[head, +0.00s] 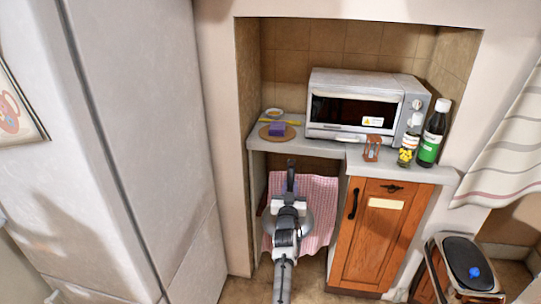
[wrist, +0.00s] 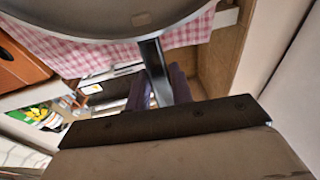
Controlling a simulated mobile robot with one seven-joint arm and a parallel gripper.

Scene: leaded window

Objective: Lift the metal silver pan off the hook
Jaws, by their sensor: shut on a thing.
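The metal silver pan (head: 270,226) hangs upright in the open niche under the counter, partly hidden behind my arm. Its dark handle (head: 291,177) points up toward the counter's underside. In the wrist view the pan's grey round body (wrist: 110,22) fills the top edge, and its handle (wrist: 153,62) runs down between my fingers. My gripper (wrist: 160,90) is shut on the handle; in the head view my gripper (head: 290,196) is in front of the pan. I cannot make out the hook or whether the handle still touches it.
A pink checked towel (head: 318,205) hangs behind the pan. A wooden cabinet (head: 377,235) stands close on the right, a fridge (head: 150,140) on the left. The counter (head: 325,150) above holds a toaster oven (head: 360,103), bottles and a purple block. A bin (head: 468,262) stands at lower right.

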